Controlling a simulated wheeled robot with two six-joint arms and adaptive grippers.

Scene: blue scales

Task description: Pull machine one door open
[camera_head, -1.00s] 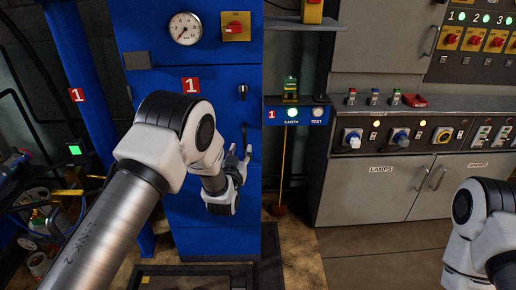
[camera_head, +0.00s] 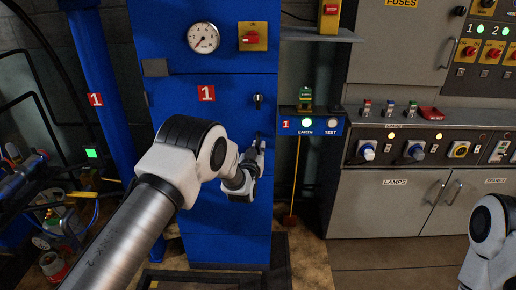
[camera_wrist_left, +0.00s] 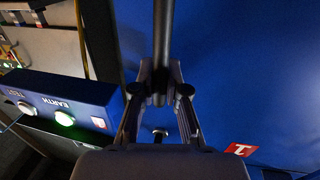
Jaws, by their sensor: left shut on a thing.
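Machine one is the tall blue cabinet; its door (camera_head: 215,120) bears a red number 1 plate (camera_head: 207,93) and looks shut, flush with the front. A dark upright bar handle (camera_wrist_left: 163,40) runs up between the fingers in the left wrist view. My left gripper (camera_head: 258,148) is at the door's right side, below a small black knob (camera_head: 258,99), and is shut on the handle. The gripper hides most of the handle in the head view. My right arm shows at the lower right, but its gripper is out of frame.
A blue box with EARTH and TEST lamps (camera_head: 318,126) sits just right of the door. Grey cabinets (camera_head: 390,203) stand further right. A blue post (camera_head: 103,95) and hoses are at the left.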

